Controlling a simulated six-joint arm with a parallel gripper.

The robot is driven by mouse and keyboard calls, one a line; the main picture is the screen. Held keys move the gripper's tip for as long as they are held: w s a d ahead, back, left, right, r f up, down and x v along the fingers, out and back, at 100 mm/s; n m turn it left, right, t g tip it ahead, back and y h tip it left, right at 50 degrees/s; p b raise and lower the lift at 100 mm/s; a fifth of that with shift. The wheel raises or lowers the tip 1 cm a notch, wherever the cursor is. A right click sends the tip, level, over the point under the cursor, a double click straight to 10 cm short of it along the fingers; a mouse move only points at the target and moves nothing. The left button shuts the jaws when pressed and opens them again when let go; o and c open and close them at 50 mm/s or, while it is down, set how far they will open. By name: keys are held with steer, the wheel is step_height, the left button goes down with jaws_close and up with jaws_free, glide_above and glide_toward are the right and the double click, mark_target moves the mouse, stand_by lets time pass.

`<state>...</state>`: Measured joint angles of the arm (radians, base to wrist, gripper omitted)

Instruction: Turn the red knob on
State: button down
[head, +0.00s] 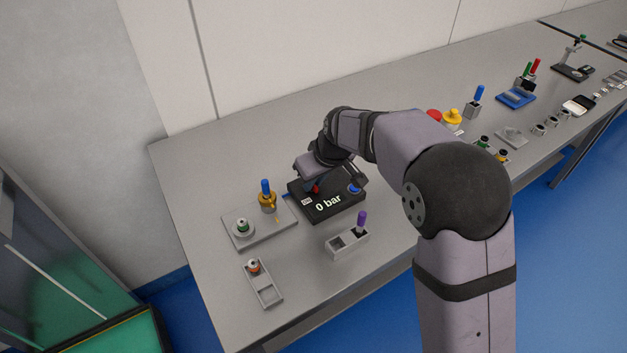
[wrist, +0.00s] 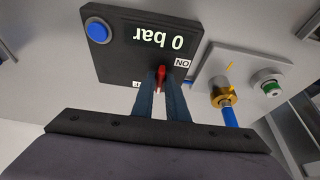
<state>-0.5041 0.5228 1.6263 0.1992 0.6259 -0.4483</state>
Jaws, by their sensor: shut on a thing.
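The red knob (wrist: 160,77) sits on a black box (wrist: 112,63) whose display reads "0 bar". In the wrist view my gripper (wrist: 161,88) has its two fingers on either side of the knob and is shut on it. The knob's lever points roughly along the fingers. An "ON" label (wrist: 183,63) shows beside the knob, and another label is partly covered by a finger. In the head view the black box (head: 335,205) lies on the bench under my gripper (head: 312,187). A little of the red knob (head: 315,189) shows there.
A blue button (wrist: 97,31) is on the same box. A grey plate (head: 262,234) with a brass fitting (head: 267,203) and blue handle stands left of it. A grey holder (head: 347,246) with a purple-handled tool and a small tray (head: 266,289) are in front.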

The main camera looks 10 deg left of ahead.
steer(key=n+b, duration=0.1)
steer(key=n, duration=0.1)
steer(key=n+g+b, duration=0.1)
steer(key=shift+w+d+f+n+y, duration=0.1)
steer(key=shift+w+n+y, duration=0.05)
steer(key=shift+n+y, duration=0.25)
steer(key=n+g, duration=0.2)
steer(key=n, duration=0.2)
steer(key=shift+w, duration=0.15)
steer(key=n+p, duration=0.1)
steer(key=n, duration=0.1)
steer(key=n+g+p, duration=0.1)
steer(key=n, duration=0.1)
steer(key=n+g+p, duration=0.1)
steer(key=shift+w+r+n, duration=0.15)
steer(key=shift+r+n, duration=0.15)
steer(key=shift+n, duration=0.1)
steer(key=n+g+p, duration=0.1)
steer(key=n+p, duration=0.1)
steer(key=shift+p, duration=0.4)
steer(key=shift+f+n+h+p, duration=0.1)
steer(key=shift+n+h+p, duration=0.4)
steer(key=shift+n+p, duration=0.4)
steer(key=shift+w, duration=0.1)
steer(key=c, duration=1.8)
jaws_free()
